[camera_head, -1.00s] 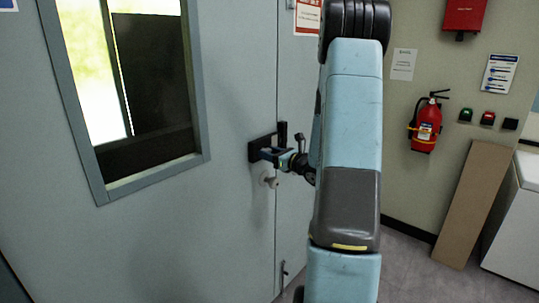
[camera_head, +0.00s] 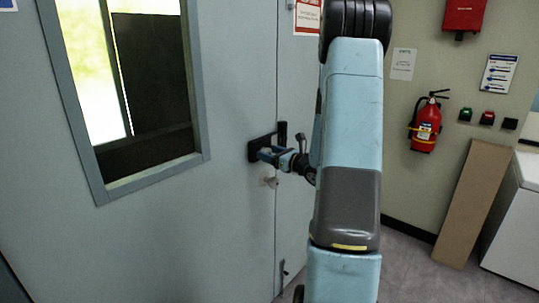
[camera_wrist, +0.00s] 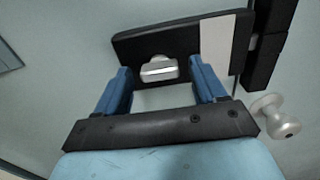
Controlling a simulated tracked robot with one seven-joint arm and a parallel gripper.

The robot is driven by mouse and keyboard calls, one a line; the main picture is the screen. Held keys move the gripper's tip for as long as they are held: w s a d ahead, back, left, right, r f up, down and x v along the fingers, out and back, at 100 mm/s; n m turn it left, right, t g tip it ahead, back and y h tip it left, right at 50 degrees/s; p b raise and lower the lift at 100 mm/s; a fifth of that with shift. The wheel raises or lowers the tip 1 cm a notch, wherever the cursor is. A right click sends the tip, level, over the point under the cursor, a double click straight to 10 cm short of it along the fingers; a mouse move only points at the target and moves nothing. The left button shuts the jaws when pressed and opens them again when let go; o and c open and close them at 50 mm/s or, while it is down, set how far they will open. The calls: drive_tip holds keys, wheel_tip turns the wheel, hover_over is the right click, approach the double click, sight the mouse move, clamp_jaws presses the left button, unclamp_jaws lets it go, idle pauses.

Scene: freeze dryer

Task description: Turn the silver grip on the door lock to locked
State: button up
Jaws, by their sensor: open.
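The door lock (camera_wrist: 135,42) is a dark plate on the grey door; in the wrist view its silver grip (camera_wrist: 159,70) shows between my two blue fingers. My gripper (camera_wrist: 162,82) is open, with one finger on each side of the grip and a visible gap to it on both sides. In the head view my gripper (camera_head: 268,155) is at the dark lock (camera_head: 256,145), and the silver grip is hidden there behind my fingers.
A round silver door knob (camera_wrist: 277,117) sits close by the lock, below it in the head view (camera_head: 271,182). A dark block (camera_head: 283,133) stands on the neighbouring panel. A fire extinguisher (camera_head: 425,128) and a leaning brown board (camera_head: 474,200) are at the right.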

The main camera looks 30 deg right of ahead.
drive_tip(key=v, duration=1.3)
drive_tip(key=shift+s, duration=0.2)
drive_tip(key=s+a+r+n+g+y, duration=0.1)
drive_tip(key=s+a+r+n+g, duration=0.2)
drive_tip(key=a+n, duration=0.4)
drive_tip(key=s+a+r+n+g+y, duration=0.25)
drive_tip(key=a+n+g, duration=0.2)
drive_tip(key=a, duration=0.55)
drive_tip(key=s+a+r+n+g+y, duration=0.1)
drive_tip(key=s+a+n+g, duration=0.2)
drive_tip(key=a+n+g, duration=0.4)
drive_tip(key=s+a+r+n+t+h, duration=0.1)
drive_tip(key=s+r+n+t+h, duration=0.2)
drive_tip(key=s+r+n+h, duration=0.4)
drive_tip(key=shift+s+a+r+n+h, duration=0.2)
drive_tip(key=shift+s+a+n+h, duration=0.2)
drive_tip(key=shift+s+n+h, duration=2.1)
drive_tip(key=shift+s+n+y, duration=0.45)
drive_tip(key=shift+n+y, duration=0.2)
drive_tip(key=shift+n, duration=0.2)
drive_tip(key=shift+c, duration=0.4)
